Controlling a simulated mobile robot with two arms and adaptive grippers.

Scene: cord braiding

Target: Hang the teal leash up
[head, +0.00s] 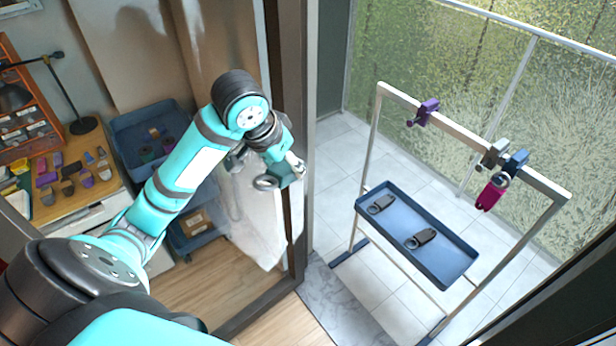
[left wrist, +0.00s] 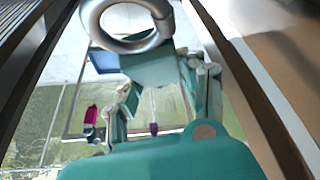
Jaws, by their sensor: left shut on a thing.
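My left gripper (head: 297,167) is shut on the teal leash (head: 284,174), in the doorway left of the rack. The leash has a teal body and a round metal ring; in the left wrist view its body (left wrist: 150,66) sits between the fingers, ring toward the top. The metal rack (head: 462,137) beyond the doorway carries a purple hook (head: 425,111), a grey hook (head: 494,153) and a blue hook (head: 516,161) along its top bar. A magenta leash (head: 489,194) hangs near the blue hook. My right gripper is not in view.
A blue tray (head: 447,262) on the rack holds two dark leashes (head: 381,204). The door frame (head: 293,60) stands close to my left gripper. At the left, a workbench (head: 95,195) holds several coloured pieces, beside a blue bin (head: 135,122). A glass wall stands behind the rack.

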